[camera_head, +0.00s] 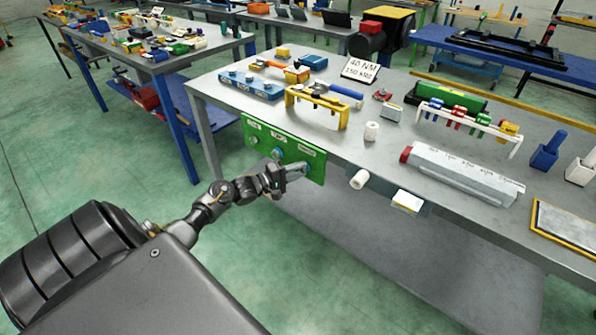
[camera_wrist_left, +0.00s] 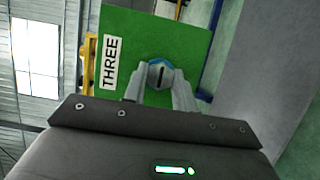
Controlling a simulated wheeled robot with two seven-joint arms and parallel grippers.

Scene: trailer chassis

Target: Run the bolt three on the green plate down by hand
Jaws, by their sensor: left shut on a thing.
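The green plate (camera_head: 318,170) hangs upright at the front edge of the workbench. It carries three white labels with a fitting below each. Bolt three (camera_wrist_left: 160,70) has a blue-rimmed head with a dark slot and sits in the plate beside the label THREE (camera_wrist_left: 110,61). My left gripper (camera_head: 298,169) is at the right end of the plate. In the left wrist view its two grey fingers (camera_wrist_left: 160,87) are shut on the head of bolt three, one on each side. How deep the bolt sits is hidden. My right gripper is not in view.
The grey workbench (camera_head: 340,140) bears a yellow rack (camera_head: 318,104), a blue socket block (camera_head: 251,85) and a long grey box (camera_head: 462,174). A white roll (camera_head: 359,180) juts out at the bench edge right of the plate. The floor in front is clear.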

